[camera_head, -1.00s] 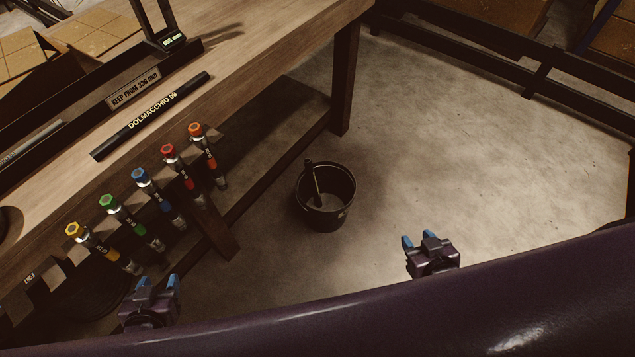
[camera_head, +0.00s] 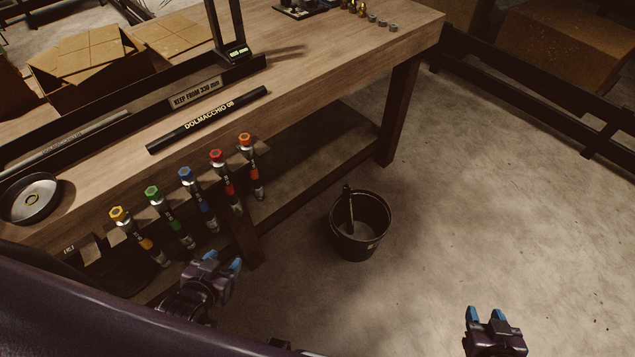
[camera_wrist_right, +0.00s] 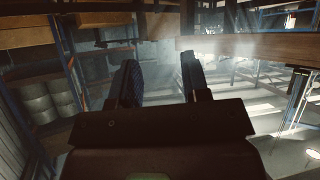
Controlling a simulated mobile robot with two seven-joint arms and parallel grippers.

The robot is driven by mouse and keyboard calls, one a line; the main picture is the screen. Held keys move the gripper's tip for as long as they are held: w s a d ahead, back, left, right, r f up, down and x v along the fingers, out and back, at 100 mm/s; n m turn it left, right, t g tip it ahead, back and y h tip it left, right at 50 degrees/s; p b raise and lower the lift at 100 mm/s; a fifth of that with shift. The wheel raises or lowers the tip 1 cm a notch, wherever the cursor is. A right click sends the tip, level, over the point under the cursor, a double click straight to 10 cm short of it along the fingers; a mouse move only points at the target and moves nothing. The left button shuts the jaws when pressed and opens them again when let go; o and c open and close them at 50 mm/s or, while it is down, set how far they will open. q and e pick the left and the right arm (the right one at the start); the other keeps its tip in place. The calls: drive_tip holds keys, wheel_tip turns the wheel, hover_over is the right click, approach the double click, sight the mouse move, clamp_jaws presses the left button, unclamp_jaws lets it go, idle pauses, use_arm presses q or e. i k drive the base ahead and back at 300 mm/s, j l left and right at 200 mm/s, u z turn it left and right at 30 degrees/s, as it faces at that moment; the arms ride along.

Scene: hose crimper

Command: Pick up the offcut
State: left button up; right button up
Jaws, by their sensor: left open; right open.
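A black hose piece (camera_head: 208,120) lettered "DOLMACCHIO 08" lies on the wooden bench in the head view, in front of a "KEEP FROM 330 mm" plate (camera_head: 195,94). A dark stick-like piece (camera_head: 350,208) stands tilted in a black bucket (camera_head: 361,246) on the floor. I cannot tell for sure which one is the offcut. My left gripper (camera_head: 223,262) is open and empty, in front of the bench, left of the bucket in the picture. My right gripper (camera_head: 485,316) is open and empty at lower right, apart from everything. Its fingers show in the right wrist view (camera_wrist_right: 160,78).
The bench (camera_head: 330,65) has several colour-capped tools (camera_head: 188,208) along its front edge. A round dish (camera_head: 32,198) sits at its left end, a measuring stand (camera_head: 233,52) behind the hose. A dark rail (camera_head: 540,95) runs at upper right. Floor right of the bucket is clear.

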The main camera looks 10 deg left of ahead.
sight(54, 148)
drive_tip(key=j+u, duration=0.15)
drive_tip(key=u, duration=0.3)
drive_tip(key=j+u, duration=0.1)
drive_tip(key=u, duration=0.3)
drive_tip(key=j+u, duration=0.1)
drive_tip(key=u, duration=0.35)
drive_tip(key=i+j+u, duration=0.1)
drive_tip(key=u, duration=0.35)
